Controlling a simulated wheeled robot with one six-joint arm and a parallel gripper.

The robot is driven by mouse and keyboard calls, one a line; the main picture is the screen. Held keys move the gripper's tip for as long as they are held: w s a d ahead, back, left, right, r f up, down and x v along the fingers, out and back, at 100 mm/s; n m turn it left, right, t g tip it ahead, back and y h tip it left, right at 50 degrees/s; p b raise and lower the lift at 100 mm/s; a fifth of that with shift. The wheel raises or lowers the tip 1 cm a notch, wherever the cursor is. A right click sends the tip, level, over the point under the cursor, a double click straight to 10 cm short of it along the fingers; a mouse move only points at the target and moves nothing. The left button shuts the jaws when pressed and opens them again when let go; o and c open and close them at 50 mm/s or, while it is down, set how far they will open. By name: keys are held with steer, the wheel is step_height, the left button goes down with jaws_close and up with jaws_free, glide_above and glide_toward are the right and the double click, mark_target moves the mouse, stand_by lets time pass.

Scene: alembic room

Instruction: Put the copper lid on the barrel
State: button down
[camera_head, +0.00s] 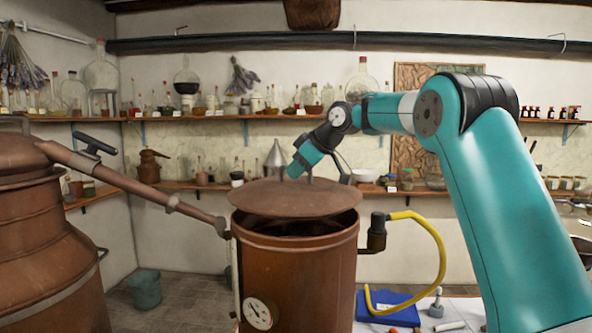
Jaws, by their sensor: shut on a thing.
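The copper lid (294,197) is a wide, shallow brown dome. It is over the top of the copper barrel (300,270), which stands upright and has a round gauge on its front. A dark gap shows between the lid's front edge and the barrel's rim, so the lid is raised at the front. I cannot tell whether its back edge touches the rim. My gripper (309,174) reaches down to the top of the lid from behind and is shut on it. Its fingertips are small and partly hidden here.
A large copper still (45,240) stands at left, its pipe (140,185) running to the barrel's left side. A yellow hose (438,250) curves from the barrel's right side. A blue item (388,306) lies on the white table at right. Shelves of glassware line the walls.

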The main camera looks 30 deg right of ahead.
mark_target(299, 183)
stand_by(0.4)
steer(key=shift+f+b, duration=1.05)
steer(key=shift+f, duration=0.1)
steer(key=shift+f, duration=0.25)
steer(key=shift+f+b, duration=0.75)
steer(key=shift+b, duration=0.1)
steer(key=shift+f, duration=0.2)
stand_by(0.6)
steer(key=c, duration=1.1)
jaws_free()
steer(key=shift+f, duration=0.1)
